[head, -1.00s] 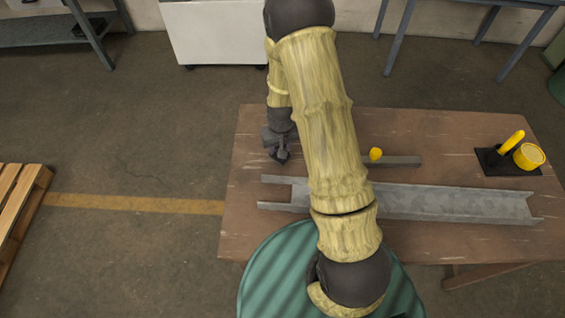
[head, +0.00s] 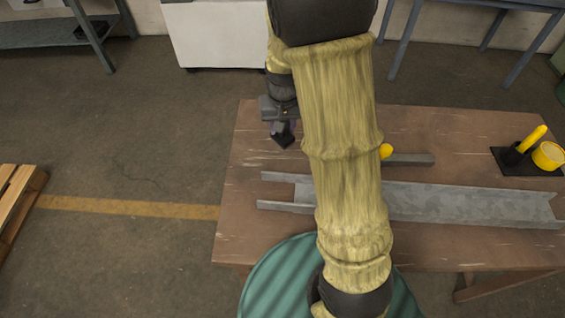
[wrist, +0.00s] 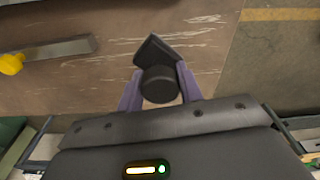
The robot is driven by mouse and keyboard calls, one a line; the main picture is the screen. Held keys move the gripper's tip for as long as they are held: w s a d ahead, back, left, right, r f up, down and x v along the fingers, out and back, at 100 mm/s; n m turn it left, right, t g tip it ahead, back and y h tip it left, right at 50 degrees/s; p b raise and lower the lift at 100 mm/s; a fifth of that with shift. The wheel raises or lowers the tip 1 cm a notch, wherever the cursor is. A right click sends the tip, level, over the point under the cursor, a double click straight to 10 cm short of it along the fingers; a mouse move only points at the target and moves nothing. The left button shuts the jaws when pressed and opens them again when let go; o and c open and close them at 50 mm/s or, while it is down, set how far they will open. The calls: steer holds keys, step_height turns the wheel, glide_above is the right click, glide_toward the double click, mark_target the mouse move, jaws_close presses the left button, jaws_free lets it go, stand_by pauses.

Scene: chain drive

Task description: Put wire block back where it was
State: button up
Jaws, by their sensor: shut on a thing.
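My gripper (head: 283,128) is shut on a dark block with a round black barrel, which I take to be the wire block (head: 285,141). In the wrist view the two purple fingers (wrist: 159,90) flank the barrel, and the wire block (wrist: 158,72) points away from the palm, tilted. It is over the left part of the wooden table (head: 250,150) and seems to be clear of the top. My arm hides part of the table's middle.
A long grey metal channel (head: 470,203) lies along the table's front. A grey bar (head: 413,160) with a yellow knob (head: 386,151) lies behind it. A black mat (head: 513,168) at the right holds a yellow-handled tool (head: 528,143) and a yellow cup-like piece (head: 548,156). The table's left rear is bare.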

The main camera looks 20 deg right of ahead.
mark_target(283, 140)
steer(key=shift+f, duration=3.15)
steer(key=shift+f+p, duration=0.45)
steer(key=shift+f, duration=1.4)
steer(key=shift+f, duration=0.2)
steer(key=o, duration=1)
steer(key=shift+o, duration=0.2)
steer(key=shift+r, duration=0.1)
